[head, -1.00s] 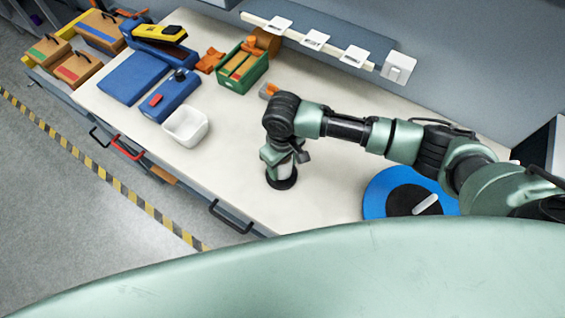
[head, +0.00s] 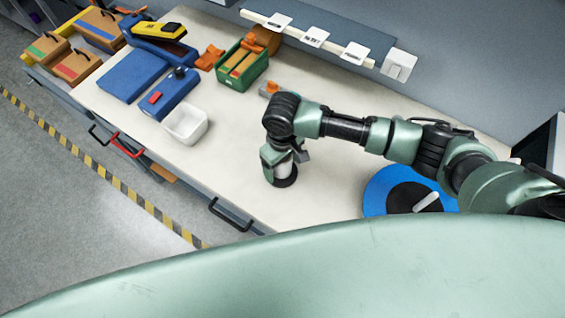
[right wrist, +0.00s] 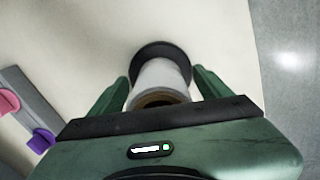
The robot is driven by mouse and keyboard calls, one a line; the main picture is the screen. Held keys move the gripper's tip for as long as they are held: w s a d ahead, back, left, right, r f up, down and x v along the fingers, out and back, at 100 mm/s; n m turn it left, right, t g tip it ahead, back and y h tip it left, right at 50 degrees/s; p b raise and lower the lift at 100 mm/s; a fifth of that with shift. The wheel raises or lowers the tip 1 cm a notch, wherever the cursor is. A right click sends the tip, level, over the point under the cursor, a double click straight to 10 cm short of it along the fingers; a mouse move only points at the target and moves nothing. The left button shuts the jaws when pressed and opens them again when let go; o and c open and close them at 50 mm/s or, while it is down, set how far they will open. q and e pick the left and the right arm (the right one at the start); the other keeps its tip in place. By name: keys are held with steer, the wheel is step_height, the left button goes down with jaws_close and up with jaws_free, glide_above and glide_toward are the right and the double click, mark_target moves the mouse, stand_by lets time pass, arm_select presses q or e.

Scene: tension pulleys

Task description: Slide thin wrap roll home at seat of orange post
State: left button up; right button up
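A white roll (right wrist: 160,78) with a brown cardboard core stands on a round black base in the right wrist view. In the head view the roll is mostly hidden by my right gripper; its black base (head: 285,182) shows at the bottom. My right gripper (right wrist: 160,78) points down with one green finger on either side of the roll, and slim gaps seem to show between fingers and roll. It also shows in the head view (head: 284,165). A small orange piece (head: 271,87) on a grey part shows behind my right wrist. Whether it is the orange post is unclear. My left gripper is out of view.
A grey bar (right wrist: 28,105) carries a pink and a purple piece. A white bin (head: 186,124), a green crate (head: 236,82) and blue boxes stand left of my arm. A blue disc (head: 376,191) lies right. The table's front edge is close to the roll.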

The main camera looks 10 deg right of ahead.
steer(key=shift+r, duration=0.1)
step_height(320, 180, up, 8)
steer(key=shift+f+b, duration=0.15)
steer(key=shift+b, duration=0.65)
